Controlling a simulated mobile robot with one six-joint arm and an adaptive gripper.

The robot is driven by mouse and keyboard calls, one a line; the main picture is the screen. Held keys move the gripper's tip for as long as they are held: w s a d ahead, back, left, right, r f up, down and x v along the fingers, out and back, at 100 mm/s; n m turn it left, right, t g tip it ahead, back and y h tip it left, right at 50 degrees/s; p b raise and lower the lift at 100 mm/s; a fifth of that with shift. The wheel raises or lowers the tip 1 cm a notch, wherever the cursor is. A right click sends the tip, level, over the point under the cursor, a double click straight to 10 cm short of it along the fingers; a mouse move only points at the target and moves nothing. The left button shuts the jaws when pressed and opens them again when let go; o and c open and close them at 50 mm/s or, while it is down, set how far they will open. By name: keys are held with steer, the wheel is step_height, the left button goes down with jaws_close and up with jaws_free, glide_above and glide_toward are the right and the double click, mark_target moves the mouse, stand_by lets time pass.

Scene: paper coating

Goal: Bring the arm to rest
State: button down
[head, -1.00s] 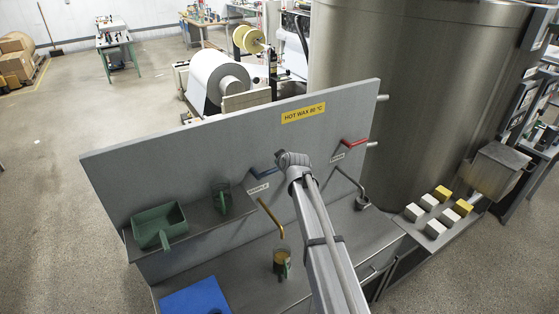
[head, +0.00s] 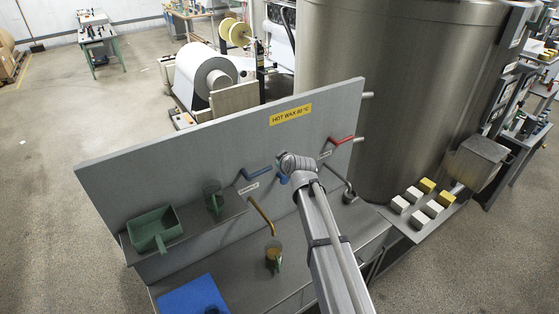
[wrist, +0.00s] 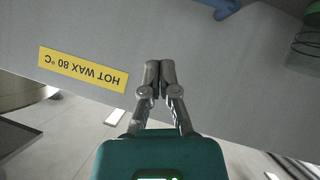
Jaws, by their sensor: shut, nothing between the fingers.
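My arm reaches up from the bottom of the head view, in front of a grey panel (head: 120,190). In the head view the gripper itself is hidden behind the arm. In the wrist view my gripper (wrist: 160,75) has its fingertips together with nothing between them. It is in front of the panel, which appears upside down there with its yellow hot wax sign (wrist: 80,71). The sign also shows in the head view (head: 290,115).
A blue-handled valve (head: 257,173) and a red-handled valve (head: 337,141) are on the panel. A cup (head: 273,257) stands under a brass spout. A green scoop (head: 153,229) and another cup (head: 212,196) sit on a shelf. White and yellow blocks (head: 415,194) lie on the right.

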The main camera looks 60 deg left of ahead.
stand_by(0.6)
steer(key=w+d+f+m+t+h+b, duration=0.1)
steer(key=w+d+f+m+h+b, duration=0.2)
steer(key=w+d, duration=0.5)
steer(key=w+d+f+m+b, duration=0.1)
steer(key=w+d+f+b, duration=0.2)
steer(key=w+d+f, duration=0.6)
steer(key=w+d+f+m+h+b, duration=0.2)
steer(key=w+d+f+m+b, duration=0.1)
steer(key=d, duration=1)
steer(key=w+d+f+m+h+b, duration=0.2)
steer(key=w+d, duration=0.1)
steer(key=d, duration=0.9)
steer(key=d+f+m+g+h+b, duration=0.1)
steer(key=d+f+m+b, duration=0.25)
steer(key=d, duration=0.85)
steer(key=d+f+m+h+b, duration=0.2)
steer(key=d+f, duration=0.2)
steer(key=d, duration=0.7)
steer(key=s+d+f+m+g+b, duration=0.1)
steer(key=s+d+f+m+b, duration=0.1)
steer(key=d, duration=0.7)
steer(key=s+d+f+m+g+h+b, duration=0.1)
steer(key=s+d+f+m+b, duration=0.2)
steer(key=s+d, duration=0.4)
steer(key=d+f, duration=0.1)
steer(key=d, duration=0.2)
steer(key=shift+s+d+f+m+g, duration=0.15)
steer(key=shift+d+m+g, duration=0.15)
steer(key=shift+m, duration=0.05)
